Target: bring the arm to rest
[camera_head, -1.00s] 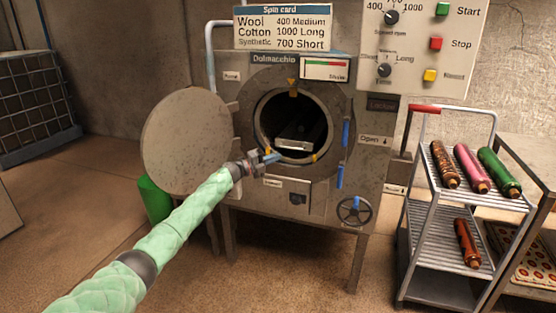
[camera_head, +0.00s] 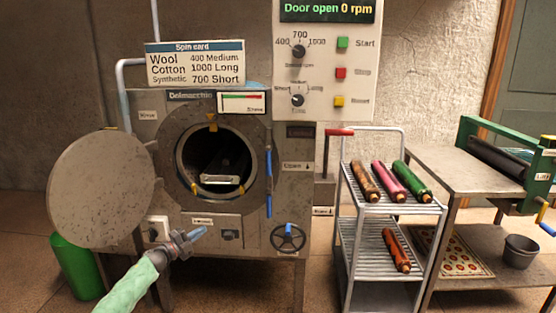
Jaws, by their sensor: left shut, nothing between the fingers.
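My left gripper (camera_head: 198,236) is shut and empty. Its green-sleeved arm (camera_head: 132,288) comes in from the lower left. The gripper is in front of the lower front of the spin machine (camera_head: 255,245), below the round opening. The machine's round door (camera_head: 100,188) stands open to the left. The drum (camera_head: 214,162) is dark inside, with a light flat piece at its lower rim. My right gripper is not in view.
A wire trolley (camera_head: 395,208) with several rolled rugs stands right of the machine. A table (camera_head: 460,168) with a green roller device (camera_head: 505,160) is farther right. A green bin (camera_head: 76,265) stands below the door. The control panel (camera_head: 322,60) reads door open, 0 rpm.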

